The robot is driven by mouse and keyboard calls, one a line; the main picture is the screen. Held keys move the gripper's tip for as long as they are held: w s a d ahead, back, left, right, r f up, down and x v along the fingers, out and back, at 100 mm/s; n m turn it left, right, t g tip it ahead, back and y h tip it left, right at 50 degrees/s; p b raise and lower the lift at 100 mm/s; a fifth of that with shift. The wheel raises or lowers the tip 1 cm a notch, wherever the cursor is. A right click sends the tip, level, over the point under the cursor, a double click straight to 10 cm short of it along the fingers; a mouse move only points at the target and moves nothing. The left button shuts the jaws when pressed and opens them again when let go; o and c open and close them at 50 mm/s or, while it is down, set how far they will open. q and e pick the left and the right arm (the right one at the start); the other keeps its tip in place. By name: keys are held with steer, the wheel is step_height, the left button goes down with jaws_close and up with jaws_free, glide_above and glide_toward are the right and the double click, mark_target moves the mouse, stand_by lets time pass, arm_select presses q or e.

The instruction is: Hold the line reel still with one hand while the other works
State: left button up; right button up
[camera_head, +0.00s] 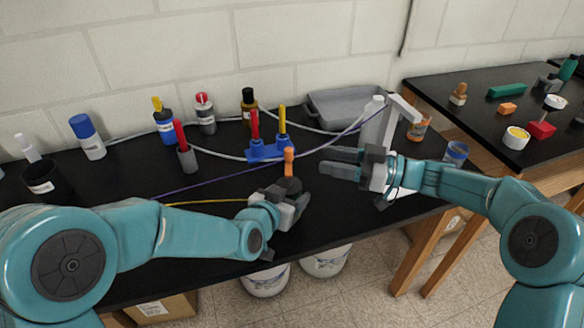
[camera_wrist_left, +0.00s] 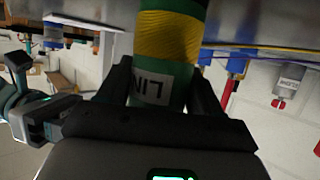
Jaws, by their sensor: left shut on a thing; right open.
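The line reel (camera_wrist_left: 168,40) is a green cylinder wound with yellow line, with a white label reading "LIN", in the left wrist view. My left gripper (camera_head: 293,203) is shut around it near the table's front edge; its dark fingers lie on both sides of the label. In the head view the gripper hides most of the reel. A dark round top with an upright orange peg (camera_head: 288,160) shows just behind the gripper; I cannot tell whether it belongs to the reel. My right gripper (camera_head: 338,164) is open and empty, to the right of the peg, fingers pointing left.
A blue stand (camera_head: 268,152) with red and yellow handles is behind the grippers. Several bottles line the back wall, beside a grey tray (camera_head: 346,104). A yellow line (camera_head: 205,202) runs left from the left gripper. A second table (camera_head: 480,100) stands right.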

mark_target(288, 161)
steer(key=x, duration=1)
steer(key=shift+a, duration=0.15)
jaws_close()
